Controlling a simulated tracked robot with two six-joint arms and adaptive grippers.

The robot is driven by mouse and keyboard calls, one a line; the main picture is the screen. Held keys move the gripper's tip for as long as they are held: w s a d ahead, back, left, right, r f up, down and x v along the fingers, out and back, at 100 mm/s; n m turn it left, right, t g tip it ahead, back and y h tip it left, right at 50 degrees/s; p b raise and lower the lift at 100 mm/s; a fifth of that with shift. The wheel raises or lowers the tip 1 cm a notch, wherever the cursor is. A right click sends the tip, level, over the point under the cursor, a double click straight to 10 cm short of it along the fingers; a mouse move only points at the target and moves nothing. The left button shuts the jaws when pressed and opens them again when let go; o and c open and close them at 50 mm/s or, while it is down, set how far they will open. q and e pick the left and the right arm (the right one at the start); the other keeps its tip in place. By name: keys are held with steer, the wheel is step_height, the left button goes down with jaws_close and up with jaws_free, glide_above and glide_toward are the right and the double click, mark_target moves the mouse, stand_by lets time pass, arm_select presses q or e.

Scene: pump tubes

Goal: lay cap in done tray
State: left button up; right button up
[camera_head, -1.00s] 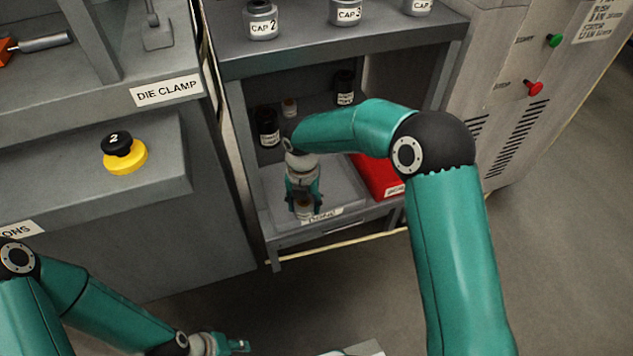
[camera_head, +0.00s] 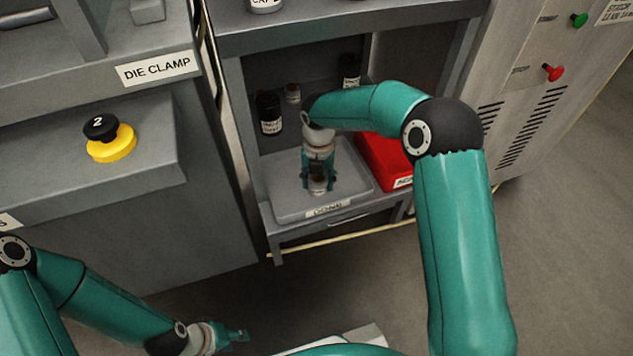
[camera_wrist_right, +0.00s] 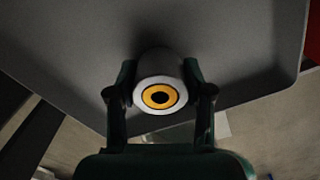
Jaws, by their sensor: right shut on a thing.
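The cap (camera_head: 318,184) is a small grey cylinder held between the fingers of my right gripper (camera_head: 318,186). In the right wrist view the cap (camera_wrist_right: 160,85) shows a yellow ring around a dark centre, with a finger pressed on each side. The done tray (camera_head: 285,207) is a grey shallow tray on the lower shelf, with a label on its front edge. The cap is over the tray's front part; I cannot tell whether it touches the floor of the tray. My left gripper (camera_head: 234,337) is at the bottom, away from the shelf, its fingers too small to judge.
A red bin (camera_head: 383,160) stands right of the tray. Dark bottles (camera_head: 269,112) stand behind it. The upper shelf (camera_head: 350,25) overhangs the tray. A yellow button (camera_head: 111,145) with a black top sits on the left bench.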

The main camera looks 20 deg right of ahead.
mark_target(318, 177)
steer(key=o, duration=1.4)
steer(key=shift+c, duration=0.2)
step_height(318, 177, up, 8)
steer(key=p, duration=0.3)
steer(key=shift+f, duration=0.2)
steer(key=shift+s, duration=0.1)
